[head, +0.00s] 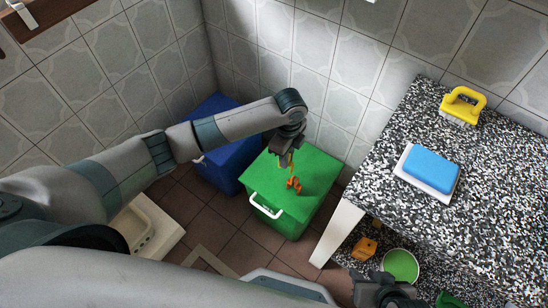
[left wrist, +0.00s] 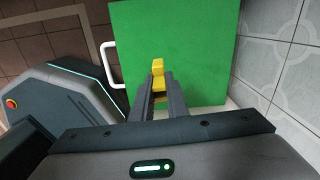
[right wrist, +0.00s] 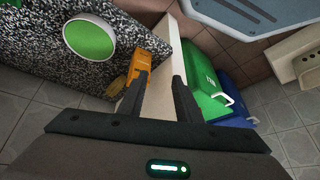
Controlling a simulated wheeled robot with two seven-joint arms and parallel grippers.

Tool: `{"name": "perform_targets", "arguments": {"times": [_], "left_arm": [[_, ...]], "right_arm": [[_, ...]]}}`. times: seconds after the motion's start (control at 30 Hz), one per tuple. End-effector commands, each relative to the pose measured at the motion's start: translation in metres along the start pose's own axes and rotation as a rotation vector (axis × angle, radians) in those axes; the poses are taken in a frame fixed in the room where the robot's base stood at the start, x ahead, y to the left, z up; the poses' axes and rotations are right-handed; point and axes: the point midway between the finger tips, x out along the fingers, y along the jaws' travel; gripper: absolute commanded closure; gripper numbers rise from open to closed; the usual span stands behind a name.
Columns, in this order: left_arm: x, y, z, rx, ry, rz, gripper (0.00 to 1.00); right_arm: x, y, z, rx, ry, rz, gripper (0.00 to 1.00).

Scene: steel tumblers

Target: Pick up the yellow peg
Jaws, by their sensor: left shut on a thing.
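The yellow peg (left wrist: 158,68) is between the fingertips of my left gripper (left wrist: 159,80) in the left wrist view. My left gripper (head: 287,154) is shut on it above the green bin (head: 318,178). In the head view only a small yellow part of the peg (head: 284,161) shows below the dark fingers. An orange piece (head: 293,184) shows just below it, over the green lid. My right gripper (right wrist: 158,92) is open, with nothing held between its fingers. In the head view it is at the bottom, near the counter's front.
A blue bin (head: 220,178) stands behind the green one. The speckled counter (head: 400,130) at right bears a blue-topped white block (head: 432,168) and a yellow-handled brush (head: 463,104). An orange object (right wrist: 140,68) and a green-filled round dish (right wrist: 89,40) are near my right gripper.

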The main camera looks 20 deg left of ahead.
Motion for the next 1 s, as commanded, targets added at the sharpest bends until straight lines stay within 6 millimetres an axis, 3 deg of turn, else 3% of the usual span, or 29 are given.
{"name": "perform_targets", "arguments": {"times": [0.2,0.4,1.0], "left_arm": [[-0.024,-0.008,-0.039,0.003,0.001,-0.001,1.00],[-0.036,-0.011,-0.059,0.001,0.001,-0.001,1.00],[-0.039,-0.012,-0.065,0.000,0.000,0.000,1.00]], "right_arm": [[-0.002,0.005,0.004,0.003,-0.030,0.012,0.69],[-0.001,0.009,0.006,0.005,-0.042,0.022,0.69],[-0.002,0.008,0.001,0.002,-0.036,0.020,0.69]]}}
